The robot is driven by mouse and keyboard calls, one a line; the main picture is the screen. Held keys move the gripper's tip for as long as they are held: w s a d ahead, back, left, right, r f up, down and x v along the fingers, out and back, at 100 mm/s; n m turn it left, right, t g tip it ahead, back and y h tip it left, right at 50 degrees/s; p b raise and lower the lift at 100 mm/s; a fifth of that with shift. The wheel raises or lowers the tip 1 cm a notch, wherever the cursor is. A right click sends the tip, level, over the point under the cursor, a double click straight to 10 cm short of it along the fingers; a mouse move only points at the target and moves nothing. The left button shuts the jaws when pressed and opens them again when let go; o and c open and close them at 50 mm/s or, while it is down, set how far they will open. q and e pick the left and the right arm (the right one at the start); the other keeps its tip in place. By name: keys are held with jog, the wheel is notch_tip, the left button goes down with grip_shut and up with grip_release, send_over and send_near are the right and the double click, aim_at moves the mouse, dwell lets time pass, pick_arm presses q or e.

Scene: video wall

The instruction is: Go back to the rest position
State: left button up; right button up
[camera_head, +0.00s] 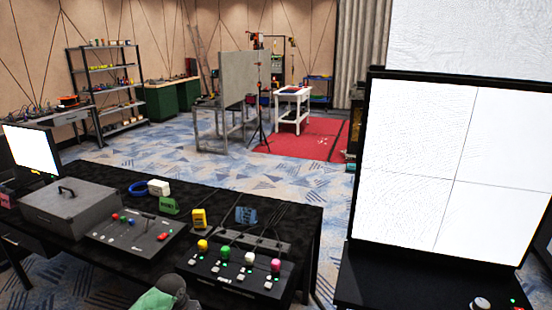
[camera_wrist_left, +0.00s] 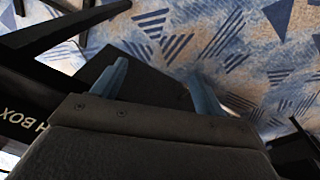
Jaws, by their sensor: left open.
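My left gripper (camera_wrist_left: 158,90) shows in the left wrist view with its two blue-grey fingers apart and nothing between them. Patterned blue and beige carpet and a dark surface lie beyond the fingers. In the head view, a green and dark grey part of what seems to be my arm shows at the bottom edge, in front of the black table (camera_head: 92,172); its fingers cannot be made out. My right gripper is not in view.
The table carries a button box (camera_head: 238,268) with coloured knobs, a lever panel (camera_head: 136,236), a grey case (camera_head: 68,205) and a monitor (camera_head: 30,148). A large white video wall (camera_head: 440,165) stands at right. Open carpet (camera_head: 190,150) lies behind the table.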

pick_arm(q)
jog(key=s+d+f, duration=0.2)
jog(key=s+f, duration=0.2)
jog(key=f, duration=0.3)
jog(key=s+d+f, duration=0.3)
jog(key=s+f, duration=0.2)
jog(key=f, duration=0.2)
jog(key=s+d+f, duration=0.2)
jog(key=s+f, duration=0.5)
jog(key=s, duration=0.4)
jog(key=s+d+f+m, duration=0.1)
jog(key=s+f, duration=0.6)
jog(key=s, duration=0.4)
jog(key=s+d+f, duration=0.2)
jog(key=s+f, duration=0.5)
jog(key=s, duration=0.4)
jog(key=shift+d+m+t, duration=0.3)
jog(key=shift+d, duration=0.05)
jog(key=shift+f, duration=0.1)
